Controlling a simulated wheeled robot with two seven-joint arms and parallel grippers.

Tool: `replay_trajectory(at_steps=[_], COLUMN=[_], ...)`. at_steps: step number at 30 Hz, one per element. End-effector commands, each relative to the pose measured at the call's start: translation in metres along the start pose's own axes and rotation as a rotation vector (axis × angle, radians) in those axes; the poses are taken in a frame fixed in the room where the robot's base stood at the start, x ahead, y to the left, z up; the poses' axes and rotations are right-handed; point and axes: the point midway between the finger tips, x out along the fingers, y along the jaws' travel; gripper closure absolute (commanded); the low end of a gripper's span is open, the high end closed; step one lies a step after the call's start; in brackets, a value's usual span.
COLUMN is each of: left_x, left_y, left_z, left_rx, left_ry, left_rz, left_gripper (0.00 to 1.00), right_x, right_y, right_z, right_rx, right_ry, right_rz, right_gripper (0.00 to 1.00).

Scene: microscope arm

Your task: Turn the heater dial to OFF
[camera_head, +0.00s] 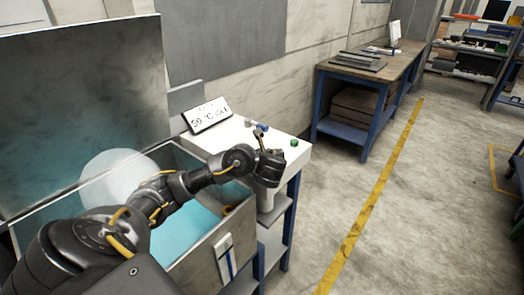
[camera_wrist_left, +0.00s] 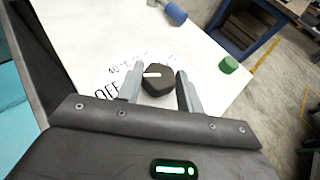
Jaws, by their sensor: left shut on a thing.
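The heater dial (camera_wrist_left: 158,82) is a dark knob with a white pointer line, on a white panel (camera_wrist_left: 95,35). In the left wrist view its pointer is toward the left, with the printed word OFF to the lower left and scale numbers above. My left gripper (camera_wrist_left: 161,88) has one finger on each side of the dial and is shut on it. In the head view my left gripper (camera_head: 262,143) is over the panel's right part, and the dial is hidden there. My right gripper is not in view.
A tilted sign (camera_head: 207,115) reading about 50 °C stands behind the panel. A green knob (camera_wrist_left: 228,65) and a blue part (camera_wrist_left: 174,13) sit nearby on the panel. An open tank (camera_head: 205,262) with blue inside is at the left. A workbench (camera_head: 350,75) stands behind.

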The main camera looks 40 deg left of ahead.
Motion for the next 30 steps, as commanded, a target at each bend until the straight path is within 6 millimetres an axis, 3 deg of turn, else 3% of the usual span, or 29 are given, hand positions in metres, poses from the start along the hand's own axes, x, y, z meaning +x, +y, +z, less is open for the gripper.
replay_trajectory(at_steps=[8,15,16,20,30], left_x=[0.000,0.000,0.000,0.000,-0.002], left_y=[0.000,0.000,0.000,0.000,0.000], left_z=[0.001,0.001,0.001,0.000,0.000], left_rx=[-0.010,-0.010,-0.010,-0.009,-0.008], left_ry=[0.000,0.000,0.000,0.000,0.000], left_rz=[0.018,0.018,0.018,0.018,0.017], left_gripper=[0.86,0.86,0.61,0.44,0.41], right_x=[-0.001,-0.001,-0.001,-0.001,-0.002], right_y=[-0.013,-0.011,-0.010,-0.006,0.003], right_z=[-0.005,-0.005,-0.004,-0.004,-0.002], right_rx=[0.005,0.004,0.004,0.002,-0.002], right_ry=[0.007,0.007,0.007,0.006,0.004], right_rz=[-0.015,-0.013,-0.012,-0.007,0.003], right_gripper=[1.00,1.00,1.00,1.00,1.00])
